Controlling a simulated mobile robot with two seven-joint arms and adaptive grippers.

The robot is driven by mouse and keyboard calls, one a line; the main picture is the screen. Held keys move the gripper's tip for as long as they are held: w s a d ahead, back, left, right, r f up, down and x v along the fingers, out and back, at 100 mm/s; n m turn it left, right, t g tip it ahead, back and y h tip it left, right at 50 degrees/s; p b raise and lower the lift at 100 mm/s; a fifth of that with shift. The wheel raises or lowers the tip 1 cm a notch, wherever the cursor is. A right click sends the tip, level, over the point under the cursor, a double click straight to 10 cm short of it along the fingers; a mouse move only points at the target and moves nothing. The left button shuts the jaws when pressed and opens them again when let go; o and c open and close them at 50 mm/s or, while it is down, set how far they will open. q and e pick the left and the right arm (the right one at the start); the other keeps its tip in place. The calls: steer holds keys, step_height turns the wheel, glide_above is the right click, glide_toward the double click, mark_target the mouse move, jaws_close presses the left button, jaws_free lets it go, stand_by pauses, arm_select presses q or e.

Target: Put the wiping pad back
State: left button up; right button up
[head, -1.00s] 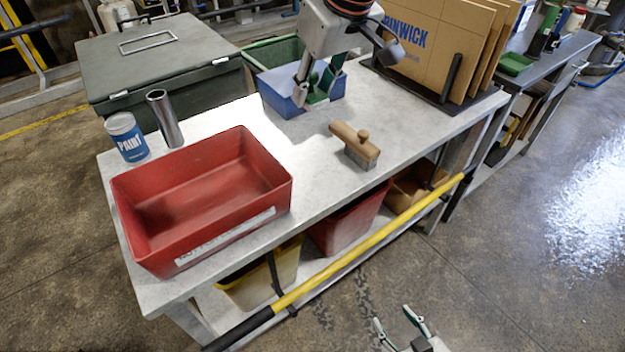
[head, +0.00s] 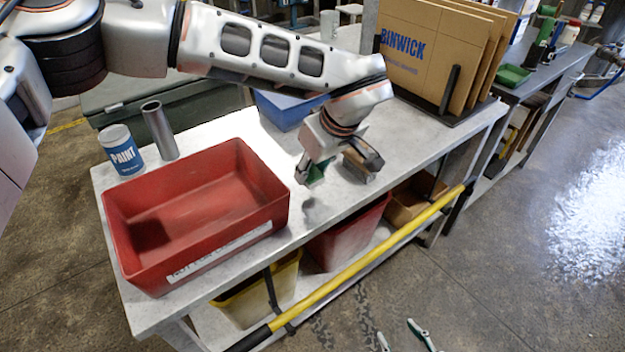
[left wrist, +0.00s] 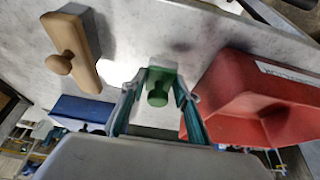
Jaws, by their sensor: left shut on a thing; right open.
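My left gripper (head: 338,165) is shut on a green block with a round knob, which looks like the wiping pad (left wrist: 160,86). The pad shows between the fingers in the left wrist view, and only a small green part (head: 314,173) shows in the head view. The gripper holds it above the grey worktable (head: 270,145), between the red bin and the wooden brush, with a shadow on the table below. My right gripper (head: 398,340) is open and empty in front of the table, partly cut off by the lower edge.
A wooden brush (left wrist: 76,48) lies beside the left gripper. A blue bin (head: 280,108) and cardboard sheets (head: 420,50) are at the back.

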mark_target(315, 176)
arm_select(q)
step_height(315, 176, down, 4)
steer(key=shift+r, duration=0.25)
arm_select(e)
steer(key=shift+s+f, duration=0.1)
steer(key=shift+f, duration=0.2)
steer(key=shift+s, duration=0.15)
arm_select(q)
steer(key=o, duration=1.2)
steer(key=shift+f, duration=0.1)
arm_select(e)
steer(key=shift+s+f, duration=0.1)
